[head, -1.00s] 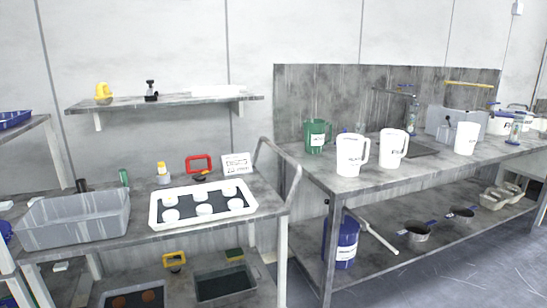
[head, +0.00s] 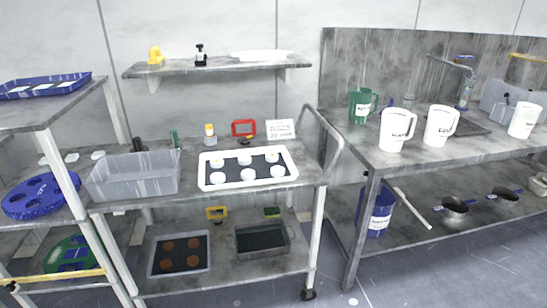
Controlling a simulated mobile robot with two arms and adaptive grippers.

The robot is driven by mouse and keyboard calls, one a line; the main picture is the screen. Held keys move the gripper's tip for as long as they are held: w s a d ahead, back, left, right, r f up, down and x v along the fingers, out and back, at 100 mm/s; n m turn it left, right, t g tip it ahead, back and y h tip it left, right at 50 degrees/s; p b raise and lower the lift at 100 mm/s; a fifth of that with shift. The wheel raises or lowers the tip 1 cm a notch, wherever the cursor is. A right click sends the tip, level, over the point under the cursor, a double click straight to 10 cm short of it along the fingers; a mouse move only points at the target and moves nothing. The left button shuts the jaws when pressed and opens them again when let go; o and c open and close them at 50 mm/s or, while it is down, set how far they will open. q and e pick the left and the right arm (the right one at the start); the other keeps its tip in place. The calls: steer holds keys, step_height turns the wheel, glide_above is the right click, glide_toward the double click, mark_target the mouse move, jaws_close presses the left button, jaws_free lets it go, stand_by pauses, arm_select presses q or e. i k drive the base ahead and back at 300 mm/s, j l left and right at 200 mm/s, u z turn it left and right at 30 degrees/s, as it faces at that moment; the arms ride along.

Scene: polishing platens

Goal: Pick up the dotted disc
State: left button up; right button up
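I cannot tell for sure which thing is the dotted disc. A blue disc (head: 41,195) with several dark round spots or holes lies on the middle level of the left rack. A green disc (head: 75,255) with dark marks lies lower down, partly hidden by the rack's post. Several small white discs (head: 248,173) sit on a black mat in a white tray (head: 204,183); no dots can be made out on them. Neither of my grippers is in view.
A cart (head: 195,200) holds a grey bin (head: 135,178) beside the white tray. Its lower shelf has a tray with brown discs (head: 181,258) and a dark basin (head: 262,240). A steel bench (head: 375,150) with jugs stands at right. Open floor (head: 420,270) lies in front of it.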

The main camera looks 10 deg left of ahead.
mark_target(271, 156)
steer(key=u, duration=0.65)
steer(key=i+l+u, duration=0.25)
steer(key=l+u, duration=0.25)
steer(key=i+l+u, duration=0.25)
steer(key=l, duration=0.2)
steer(key=l+u, duration=0.25)
steer(key=l, duration=0.1)
